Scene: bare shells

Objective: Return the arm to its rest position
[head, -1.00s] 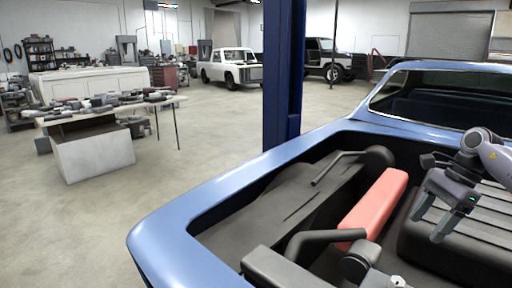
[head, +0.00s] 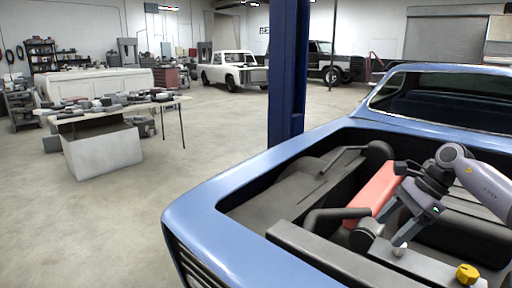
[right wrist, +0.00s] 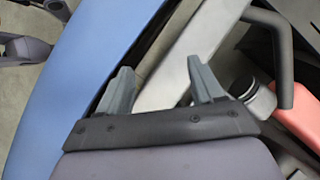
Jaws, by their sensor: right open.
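My right gripper (head: 393,228) reaches in from the right in the head view, above the open engine bay of a blue car. Its two grey fingers stand apart with nothing between them; they also show in the right wrist view (right wrist: 163,85). Below them there are the engine's grey parts and a silver cap (right wrist: 260,102). My left gripper is not in the head view.
The blue car's front edge (head: 195,207) borders the bay. A red engine cover (head: 372,192) and a yellow cap (head: 467,273) lie near my right gripper. A blue post (head: 288,80) stands behind. A cluttered table (head: 100,150) is at left, with open floor before it.

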